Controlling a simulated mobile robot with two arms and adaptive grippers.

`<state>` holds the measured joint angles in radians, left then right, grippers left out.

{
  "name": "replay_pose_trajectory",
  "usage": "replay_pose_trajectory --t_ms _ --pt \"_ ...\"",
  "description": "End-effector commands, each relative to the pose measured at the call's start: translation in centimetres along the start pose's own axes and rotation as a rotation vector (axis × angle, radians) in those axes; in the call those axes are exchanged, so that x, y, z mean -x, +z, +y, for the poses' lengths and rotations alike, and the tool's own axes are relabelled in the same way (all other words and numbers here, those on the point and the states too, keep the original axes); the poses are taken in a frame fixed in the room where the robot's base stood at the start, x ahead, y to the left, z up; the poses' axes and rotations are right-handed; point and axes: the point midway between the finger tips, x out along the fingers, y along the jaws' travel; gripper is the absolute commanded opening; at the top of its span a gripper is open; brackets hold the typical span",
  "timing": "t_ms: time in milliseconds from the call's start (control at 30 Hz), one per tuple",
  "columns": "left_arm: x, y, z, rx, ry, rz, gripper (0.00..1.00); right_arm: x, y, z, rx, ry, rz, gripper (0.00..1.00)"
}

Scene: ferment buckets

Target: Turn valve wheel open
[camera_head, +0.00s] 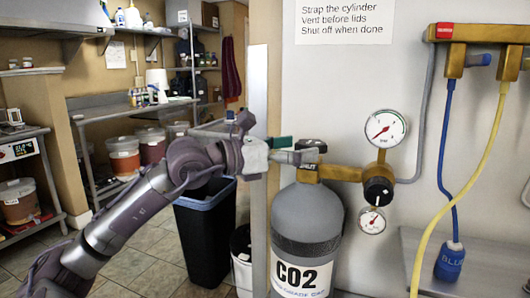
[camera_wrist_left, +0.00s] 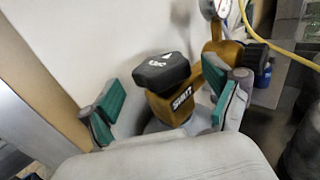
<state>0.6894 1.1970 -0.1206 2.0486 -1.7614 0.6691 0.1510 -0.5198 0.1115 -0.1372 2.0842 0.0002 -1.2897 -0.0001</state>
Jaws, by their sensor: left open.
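The black valve wheel (camera_head: 312,146) sits on the brass valve body (camera_head: 308,174) on top of the grey CO2 cylinder (camera_head: 307,222). In the left wrist view the wheel (camera_wrist_left: 162,71) is a dark knob above the valve body (camera_wrist_left: 174,103), which is marked SHUT. My left gripper (camera_head: 296,150) reaches in from the left at valve height. In the left wrist view its green-padded fingers (camera_wrist_left: 162,100) are spread, one on each side of the valve, with a visible gap to the left finger. Contact on the right side is unclear. My right gripper is not in view.
A brass regulator with a black knob (camera_head: 379,190) and two gauges (camera_head: 385,128) adjoins the valve on the right. A yellow hose (camera_head: 463,180) and blue hose (camera_head: 449,150) hang farther right. A dark bin (camera_head: 206,235) stands below my left arm.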

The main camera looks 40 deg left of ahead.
Motion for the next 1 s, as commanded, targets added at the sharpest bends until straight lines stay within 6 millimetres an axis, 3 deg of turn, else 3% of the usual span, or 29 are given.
replay_pose_trajectory --t_ms 1000 --pt "8.7 0.0 -0.1 0.001 -0.001 0.000 0.89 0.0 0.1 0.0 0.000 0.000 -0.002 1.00"
